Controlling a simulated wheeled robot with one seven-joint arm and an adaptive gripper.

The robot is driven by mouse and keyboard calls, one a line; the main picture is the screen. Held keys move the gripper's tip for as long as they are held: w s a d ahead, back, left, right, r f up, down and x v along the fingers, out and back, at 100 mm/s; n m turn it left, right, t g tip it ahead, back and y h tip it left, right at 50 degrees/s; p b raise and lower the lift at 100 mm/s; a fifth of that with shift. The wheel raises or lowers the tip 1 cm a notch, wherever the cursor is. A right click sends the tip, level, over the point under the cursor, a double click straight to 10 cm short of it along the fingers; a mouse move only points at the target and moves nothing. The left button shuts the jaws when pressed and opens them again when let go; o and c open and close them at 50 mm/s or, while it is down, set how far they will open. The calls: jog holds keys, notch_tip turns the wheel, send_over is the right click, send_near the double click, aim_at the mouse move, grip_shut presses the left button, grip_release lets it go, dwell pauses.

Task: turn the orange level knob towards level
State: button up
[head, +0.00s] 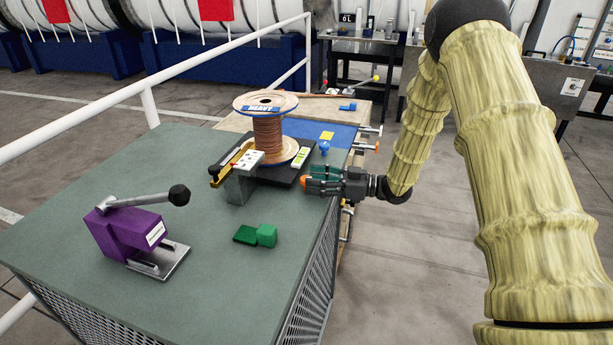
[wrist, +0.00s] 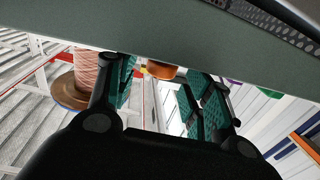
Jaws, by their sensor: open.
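The orange knob (head: 303,182) is at the front right corner of the black base under the wire spool in the head view. My gripper (head: 314,181) comes in from the right, its dark green fingers open and pointing left, with their tips close to the knob. In the wrist view the orange knob (wrist: 161,70) shows beyond and between the two open fingers (wrist: 160,88), partly cut off above by a grey-green surface. I cannot tell whether a finger touches it. A yellow-green level strip (head: 300,157) lies on the base behind the knob.
The copper wire spool (head: 268,130) stands on the black base, beside a grey block (head: 241,184). A purple lever device (head: 127,235) and green blocks (head: 266,235) stand on the green table (head: 215,290). Rods with orange and white ends stick out at the table's right edge.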

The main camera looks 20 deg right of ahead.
jog(key=shift+x, duration=1.5)
jog(key=c, duration=1)
